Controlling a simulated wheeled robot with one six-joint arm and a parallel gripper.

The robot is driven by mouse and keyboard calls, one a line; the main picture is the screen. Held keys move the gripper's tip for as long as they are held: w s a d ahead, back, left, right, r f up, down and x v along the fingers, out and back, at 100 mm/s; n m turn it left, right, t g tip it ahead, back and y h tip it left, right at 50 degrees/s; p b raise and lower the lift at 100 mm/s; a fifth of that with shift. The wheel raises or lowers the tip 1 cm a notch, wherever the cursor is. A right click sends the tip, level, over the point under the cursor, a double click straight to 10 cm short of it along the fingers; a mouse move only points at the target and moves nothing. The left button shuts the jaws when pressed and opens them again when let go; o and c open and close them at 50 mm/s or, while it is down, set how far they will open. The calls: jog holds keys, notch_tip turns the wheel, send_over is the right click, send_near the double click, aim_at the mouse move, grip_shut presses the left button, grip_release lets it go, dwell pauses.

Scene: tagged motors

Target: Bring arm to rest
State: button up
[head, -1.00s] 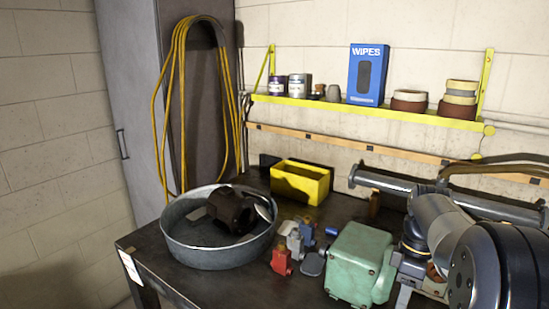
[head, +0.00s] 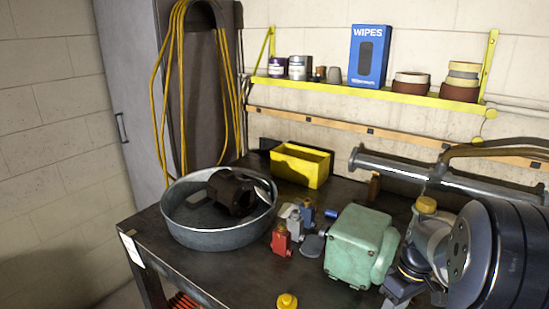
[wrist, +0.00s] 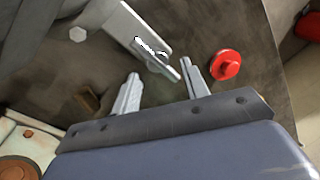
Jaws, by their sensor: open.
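My arm (head: 500,255) fills the lower right of the head view, over the right part of the dark workbench (head: 190,285). My gripper (wrist: 161,86) shows in the wrist view with its two grey fingers apart and nothing between them. Beyond the fingers lie a grey plate-like part (wrist: 140,35) and a round red piece (wrist: 228,65). I cannot tell whether the fingertips touch the plate. The fingers cannot be made out in the head view.
A green motor housing (head: 357,245) stands left of my arm. Small red (head: 281,240) and blue (head: 307,213) motors, a round metal pan (head: 215,238) holding a dark part (head: 232,193), and a yellow bin (head: 300,168) are farther left. A yellow shelf (head: 370,93) hangs behind.

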jog(key=shift+d+m, duration=0.1)
jog(key=shift+m, duration=0.6)
